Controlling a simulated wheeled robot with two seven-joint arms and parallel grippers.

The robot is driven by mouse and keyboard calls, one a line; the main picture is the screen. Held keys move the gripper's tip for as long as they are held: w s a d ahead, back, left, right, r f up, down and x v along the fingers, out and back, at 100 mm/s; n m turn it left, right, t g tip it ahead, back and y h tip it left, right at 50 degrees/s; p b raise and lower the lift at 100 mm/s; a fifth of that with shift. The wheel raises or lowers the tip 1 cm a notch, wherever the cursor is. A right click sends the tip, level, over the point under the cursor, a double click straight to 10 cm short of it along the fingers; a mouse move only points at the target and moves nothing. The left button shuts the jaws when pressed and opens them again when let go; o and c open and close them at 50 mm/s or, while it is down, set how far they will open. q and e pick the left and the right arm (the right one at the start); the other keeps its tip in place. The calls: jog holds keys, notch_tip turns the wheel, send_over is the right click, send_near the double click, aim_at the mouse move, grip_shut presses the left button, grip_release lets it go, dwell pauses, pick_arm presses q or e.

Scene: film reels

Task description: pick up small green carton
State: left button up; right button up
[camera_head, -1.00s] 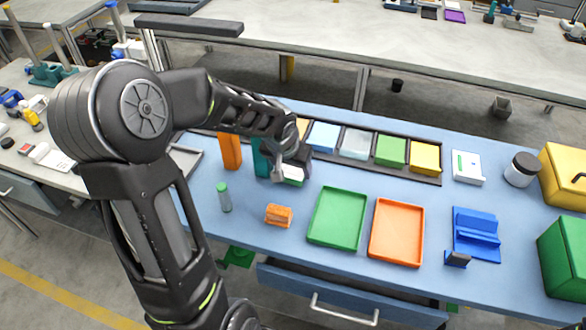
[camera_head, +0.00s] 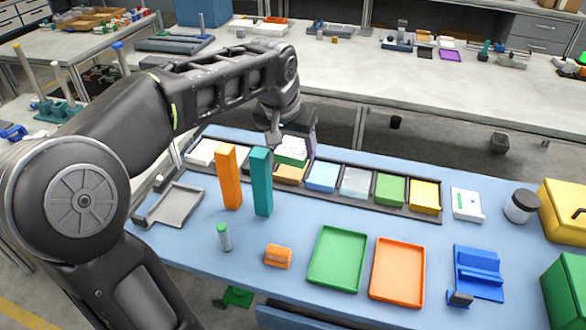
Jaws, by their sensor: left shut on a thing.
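The small green carton (camera_head: 291,152), with a white label on its upper face, is held in my left gripper (camera_head: 285,142) above the back row of bins. My left gripper is shut on it, and its fingers are partly hidden by the wrist. The carton hangs over the yellow-orange bin (camera_head: 290,173), apart from the table. My right gripper is not in view.
A tall orange block (camera_head: 230,178) and a tall teal block (camera_head: 261,182) stand upright in front of the bins. A green tray (camera_head: 337,258), an orange tray (camera_head: 398,271), a green-capped tube (camera_head: 224,238) and a small orange item (camera_head: 278,256) lie nearer. Blue table between them is clear.

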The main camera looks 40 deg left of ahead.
aim_at(293, 148)
pick_arm(q)
notch_tip(293, 148, up, 8)
jog(key=shift+f, duration=0.2)
